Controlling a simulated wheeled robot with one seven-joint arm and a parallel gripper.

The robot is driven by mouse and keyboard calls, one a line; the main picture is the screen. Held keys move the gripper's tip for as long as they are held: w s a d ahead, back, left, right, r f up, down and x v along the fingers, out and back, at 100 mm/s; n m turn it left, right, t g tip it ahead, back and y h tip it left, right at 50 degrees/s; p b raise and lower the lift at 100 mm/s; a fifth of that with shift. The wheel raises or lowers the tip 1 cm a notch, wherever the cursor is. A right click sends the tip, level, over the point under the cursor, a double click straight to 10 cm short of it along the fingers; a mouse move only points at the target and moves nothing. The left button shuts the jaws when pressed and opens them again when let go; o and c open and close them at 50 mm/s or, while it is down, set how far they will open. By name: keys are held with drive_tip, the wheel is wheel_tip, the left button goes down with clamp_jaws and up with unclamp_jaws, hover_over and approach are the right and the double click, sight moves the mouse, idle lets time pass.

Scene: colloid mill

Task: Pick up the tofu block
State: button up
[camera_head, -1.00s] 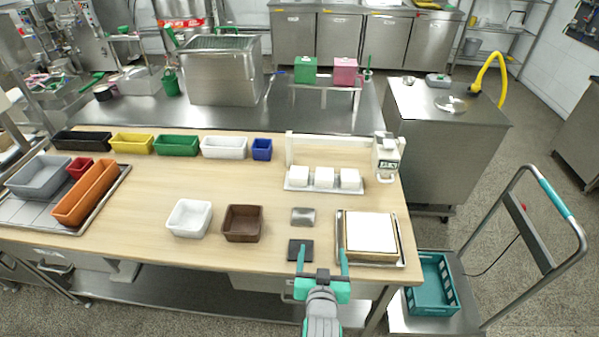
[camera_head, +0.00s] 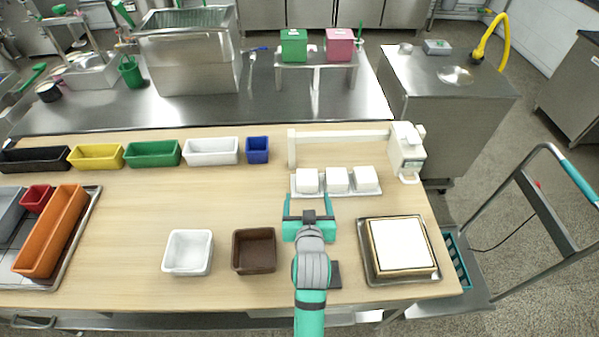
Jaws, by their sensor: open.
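Three white blocks that look like tofu stand in a row on a pale tray (camera_head: 381,190) on the table: a left block (camera_head: 307,180), a middle block (camera_head: 337,180) and a right block (camera_head: 366,179). My teal gripper (camera_head: 307,203) is open and empty, just in front of the left block, its two fingers pointing toward the row. I cannot tell its height or whether it touches the tray. A large flat white slab (camera_head: 402,244) lies in a wooden frame on a metal tray (camera_head: 372,279) at the right.
A white machine (camera_head: 406,150) with a beam stands behind and right of the blocks. A white bin (camera_head: 188,252) and a brown bin (camera_head: 254,250) stand front left. Coloured bins, including a blue one (camera_head: 257,149), line the back. My arm covers most of a dark square (camera_head: 335,276).

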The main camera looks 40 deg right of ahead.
approach(307, 178)
drive_tip(key=x, duration=0.3)
drive_tip(key=shift+a+f, duration=0.1)
drive_tip(key=shift+a, duration=0.1)
drive_tip(key=shift+x, duration=2.5)
drive_tip(key=shift+s+d, duration=0.15)
drive_tip(key=c, duration=0.9)
